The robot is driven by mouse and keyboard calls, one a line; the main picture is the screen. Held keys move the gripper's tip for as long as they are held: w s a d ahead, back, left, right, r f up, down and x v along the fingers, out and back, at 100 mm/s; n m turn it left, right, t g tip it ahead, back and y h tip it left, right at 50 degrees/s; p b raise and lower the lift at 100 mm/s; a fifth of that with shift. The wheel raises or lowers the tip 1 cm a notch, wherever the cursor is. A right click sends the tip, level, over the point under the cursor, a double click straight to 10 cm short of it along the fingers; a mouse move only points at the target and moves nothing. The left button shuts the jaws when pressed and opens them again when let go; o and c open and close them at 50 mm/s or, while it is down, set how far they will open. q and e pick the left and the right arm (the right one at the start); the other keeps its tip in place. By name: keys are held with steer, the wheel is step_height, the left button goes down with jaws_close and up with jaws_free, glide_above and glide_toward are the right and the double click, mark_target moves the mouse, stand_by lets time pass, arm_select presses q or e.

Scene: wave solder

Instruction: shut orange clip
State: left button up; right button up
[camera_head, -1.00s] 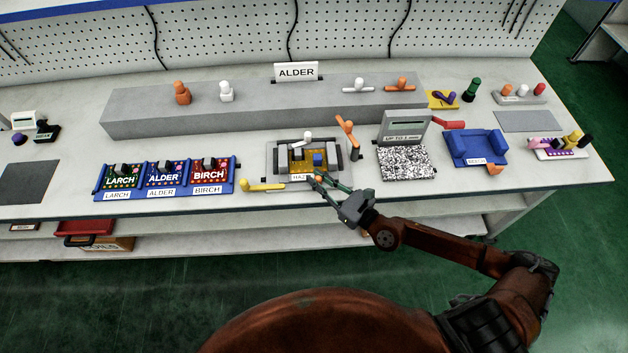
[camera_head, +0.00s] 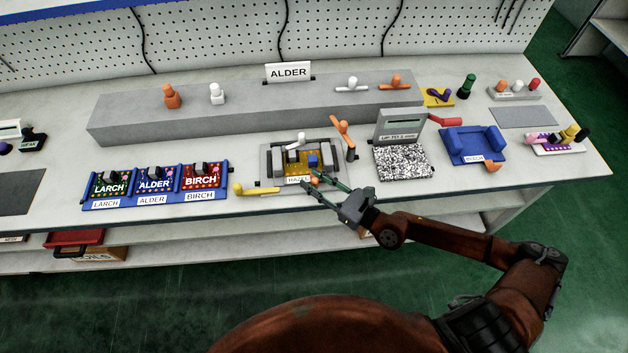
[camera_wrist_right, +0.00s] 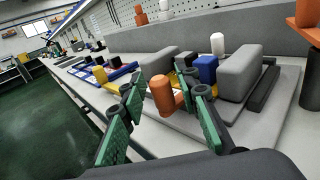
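The orange clip's rounded knob (camera_head: 316,180) stands at the front edge of the grey fixture (camera_head: 268,164), which holds a yellow board with a label partly hidden by my gripper. My right gripper (camera_head: 311,179) is open, its two green-padded fingers apart at the front of the fixture. In the right wrist view, the orange knob (camera_wrist_right: 162,94) stands upright between the spread fingers (camera_wrist_right: 165,100), with gaps visible at the sides; I cannot tell whether either finger touches it. The clip's lower part is hidden. My left gripper is not in view.
A yellow clip (camera_head: 258,190) points left from the fixture and a white clip (camera_head: 297,140) is at its back. An orange-handled lever (camera_head: 343,132) stands at its right. Close by are a blue tray of boards (camera_head: 226,190) and a speckled pad (camera_head: 403,162).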

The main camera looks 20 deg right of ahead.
steer(key=shift+o, duration=0.3)
steer(key=shift+s, duration=0.1)
steer(key=v, duration=1.2)
